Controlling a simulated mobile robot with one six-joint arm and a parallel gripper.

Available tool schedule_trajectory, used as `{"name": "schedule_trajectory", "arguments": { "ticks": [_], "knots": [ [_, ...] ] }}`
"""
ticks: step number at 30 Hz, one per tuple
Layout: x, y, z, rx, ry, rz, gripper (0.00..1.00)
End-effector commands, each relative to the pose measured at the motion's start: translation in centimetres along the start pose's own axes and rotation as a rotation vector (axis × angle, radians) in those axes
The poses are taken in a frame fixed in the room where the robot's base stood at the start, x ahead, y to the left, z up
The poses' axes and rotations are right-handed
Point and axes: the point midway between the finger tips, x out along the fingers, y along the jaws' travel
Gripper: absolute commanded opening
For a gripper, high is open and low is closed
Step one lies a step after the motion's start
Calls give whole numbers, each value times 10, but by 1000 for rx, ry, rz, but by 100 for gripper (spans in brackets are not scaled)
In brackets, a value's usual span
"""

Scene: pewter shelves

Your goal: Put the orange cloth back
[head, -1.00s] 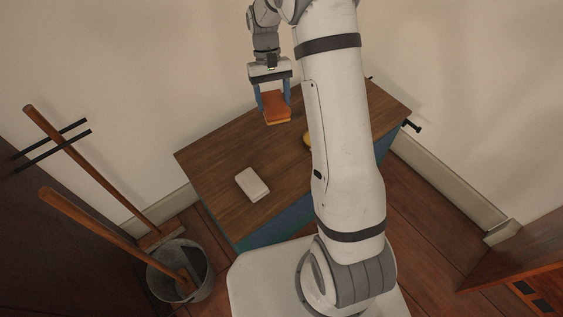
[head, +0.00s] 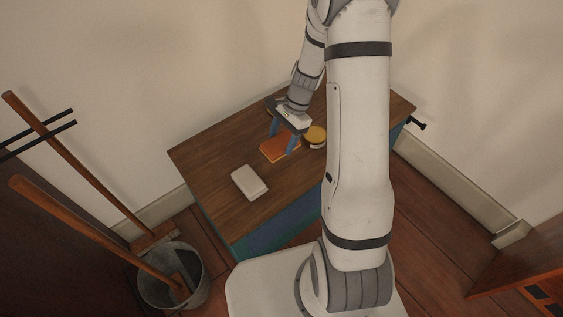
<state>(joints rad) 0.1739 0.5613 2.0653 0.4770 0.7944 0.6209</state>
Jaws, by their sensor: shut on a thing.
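The orange cloth (head: 277,150) is a folded, flat block at the wooden top of the blue cabinet (head: 215,165). My gripper (head: 281,146) is shut on the cloth, with its blue fingers on either side of it. The cloth is low, at or just above the wood; I cannot tell if it touches. Part of the cloth is hidden behind the fingers.
A pale folded block (head: 249,183) lies to the front left of the orange cloth. A yellow-lidded jar (head: 315,136) stands close to its right. A dark item, partly hidden, is behind my gripper. A bucket (head: 172,278) and broom (head: 95,175) stand at left.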

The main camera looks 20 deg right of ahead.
Motion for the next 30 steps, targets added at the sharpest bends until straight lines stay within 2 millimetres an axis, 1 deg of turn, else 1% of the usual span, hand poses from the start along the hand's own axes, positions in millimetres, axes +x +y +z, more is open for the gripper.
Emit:
{"name": "schedule_trajectory", "arguments": {
  "ticks": [1, 6, 11, 17, 28, 29, 30],
  "knots": [
    [11, 1, -4, 1, -2, 3, 43],
    [40, 1, -17, -1, -1, 4, 43],
    [53, 0, -23, -3, 0, 2, 43],
    [79, 0, -34, -3, -1, 3, 43],
    [83, 0, -36, -4, 0, 1, 43],
    [83, 0, -36, -4, 0, 1, 62],
    [82, 0, -36, -4, 0, 1, 65]
  ]
}}
